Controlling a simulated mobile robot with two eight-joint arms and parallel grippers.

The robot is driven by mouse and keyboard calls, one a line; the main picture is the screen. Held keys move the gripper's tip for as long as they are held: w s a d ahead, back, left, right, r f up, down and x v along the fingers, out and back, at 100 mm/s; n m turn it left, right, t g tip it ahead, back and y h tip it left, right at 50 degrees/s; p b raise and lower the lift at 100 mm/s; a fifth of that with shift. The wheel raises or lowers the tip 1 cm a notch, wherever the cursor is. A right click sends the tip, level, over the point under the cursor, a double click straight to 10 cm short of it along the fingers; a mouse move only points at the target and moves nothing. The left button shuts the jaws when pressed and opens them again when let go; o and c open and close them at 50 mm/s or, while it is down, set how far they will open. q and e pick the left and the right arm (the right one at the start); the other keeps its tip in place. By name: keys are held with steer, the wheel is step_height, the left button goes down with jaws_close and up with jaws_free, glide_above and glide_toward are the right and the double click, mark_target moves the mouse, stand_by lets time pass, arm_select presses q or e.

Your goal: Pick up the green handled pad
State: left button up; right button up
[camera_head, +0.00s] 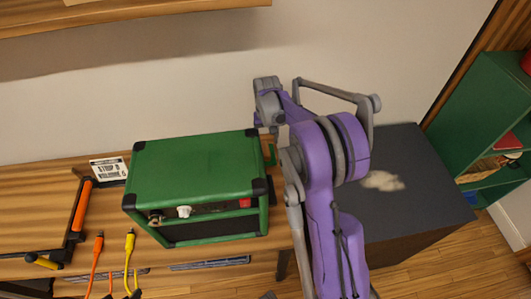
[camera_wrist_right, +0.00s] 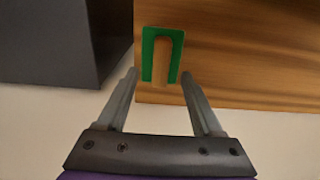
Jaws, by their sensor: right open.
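The green handled pad (camera_wrist_right: 149,55) shows in the right wrist view as a green U-shape around a tan middle, at the edge of the wooden surface. I cannot tell whether the tan middle is part of it or wood showing through. In the head view a small green piece of it (camera_head: 271,154) shows just right of the green amp, partly hidden by my right arm. My right gripper (camera_wrist_right: 160,75) is open and empty, its fingertips on either side of the pad's lower end. In the head view the gripper (camera_head: 267,117) is above and behind the pad. My left gripper is not in view.
A green amp (camera_head: 195,165) stands on the wooden table (camera_head: 30,200), close left of the pad. A dark cabinet (camera_head: 410,160) stands to the right. The wall (camera_head: 180,90) is close behind my gripper. Orange and yellow cables (camera_head: 130,245) hang at the front left.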

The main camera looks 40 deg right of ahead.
mark_target(266, 148)
step_height(266, 148, down, 6)
steer(key=shift+w+r, duration=0.1)
jaws_close()
stand_by(0.5)
